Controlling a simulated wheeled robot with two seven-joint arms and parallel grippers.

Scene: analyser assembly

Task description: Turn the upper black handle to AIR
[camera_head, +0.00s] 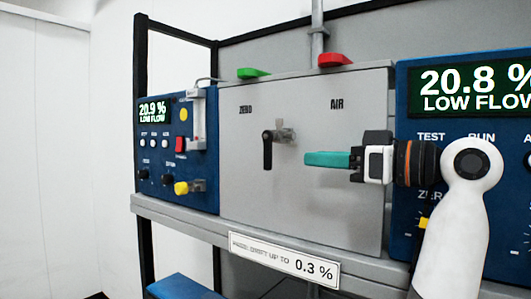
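The black handle (267,150) hangs straight down from a metal valve (285,131) on the grey panel, below and between the printed words ZERO (245,109) and AIR (337,104). It is the only black lever I see on this panel. My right gripper (309,159) comes in from the right with its teal fingers pointing left. Its tips appear a little to the right of the handle, with a visible gap between them. The fingers overlap in this view, so their opening is hidden. My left gripper is out of view.
A blue analyser (209,160) reading 20.9 % stands left, and another (403,100) reading 20.8 % stands right, partly behind my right arm. Green (254,73) and red (334,60) levers sit above the panel. A grey shelf edge (180,219) runs below.

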